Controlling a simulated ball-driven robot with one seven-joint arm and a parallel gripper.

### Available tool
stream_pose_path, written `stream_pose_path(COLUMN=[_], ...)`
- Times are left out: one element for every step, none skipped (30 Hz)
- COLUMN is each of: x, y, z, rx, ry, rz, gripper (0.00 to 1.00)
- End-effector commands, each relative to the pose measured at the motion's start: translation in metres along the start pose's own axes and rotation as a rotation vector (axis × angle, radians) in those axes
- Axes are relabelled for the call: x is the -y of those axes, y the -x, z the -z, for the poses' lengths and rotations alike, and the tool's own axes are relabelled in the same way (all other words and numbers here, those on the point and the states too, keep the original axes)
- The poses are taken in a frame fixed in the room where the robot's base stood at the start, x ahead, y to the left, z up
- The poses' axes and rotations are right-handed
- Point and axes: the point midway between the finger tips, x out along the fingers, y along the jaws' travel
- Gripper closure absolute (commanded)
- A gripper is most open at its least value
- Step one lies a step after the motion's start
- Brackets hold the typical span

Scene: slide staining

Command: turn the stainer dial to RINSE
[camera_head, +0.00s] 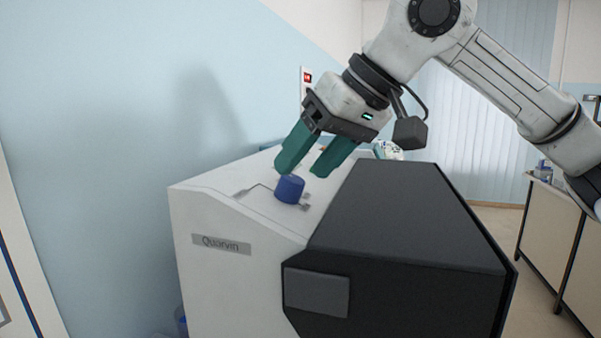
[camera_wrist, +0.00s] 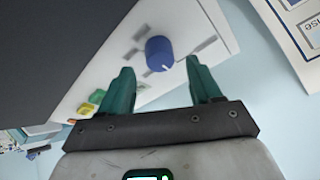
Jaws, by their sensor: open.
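The stainer (camera_head: 215,262) is a white and dark grey machine with a "Quarvin" label, filling the lower middle of the head view. Its blue dial (camera_head: 289,188) stands on the sloped white top panel. My gripper (camera_head: 303,171) has green fingers, is open, and hangs just above and behind the dial. In the wrist view the dial (camera_wrist: 159,54) lies beyond and between the open fingertips (camera_wrist: 160,75), apart from both. A pale pointer mark shows on the dial's face. Grey label patches surround the dial, but their words are too small to read.
The dark lid (camera_head: 405,215) rises right of the dial. A wall lies behind the machine, with a red switch (camera_head: 307,77). A bench (camera_head: 555,225) stands at the right.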

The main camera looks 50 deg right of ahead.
Motion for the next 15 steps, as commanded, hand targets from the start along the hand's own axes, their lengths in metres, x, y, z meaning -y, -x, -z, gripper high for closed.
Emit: stream_pose_path(x=[-0.001, -0.001, 0.000, -0.001, -0.001, -0.001, -0.001, 0.000, 0.000, 0.000, 0.000, 0.000, 0.000, 0.000, 0.000], y=[0.010, 0.016, 0.024, 0.030, 0.035, 0.043, 0.048, 0.052, 0.058, 0.062, 0.066, 0.069, 0.072, 0.074, 0.076], z=[0.000, 0.000, 0.000, 0.000, 0.000, 0.000, 0.000, 0.000, 0.000, 0.000, 0.000, 0.000, 0.000, 0.000, 0.000], rx=[-0.002, -0.003, -0.002, -0.002, -0.003, -0.002, -0.001, -0.002, -0.002, 0.000, 0.000, -0.001, -0.001, -0.001, 0.000], ry=[-0.001, 0.000, 0.001, 0.000, -0.001, -0.002, -0.001, 0.000, 0.000, -0.001, -0.001, -0.001, 0.000, 0.000, 0.000], rz=[-0.002, -0.002, -0.002, -0.002, -0.002, -0.001, -0.001, -0.001, 0.000, 0.000, 0.000, 0.000, 0.000, 0.000, 0.001], gripper=[0.36, 0.36, 0.36, 0.36, 0.36, 0.36, 0.36, 0.36, 0.36, 0.36, 0.36, 0.36, 0.36, 0.36, 0.36])
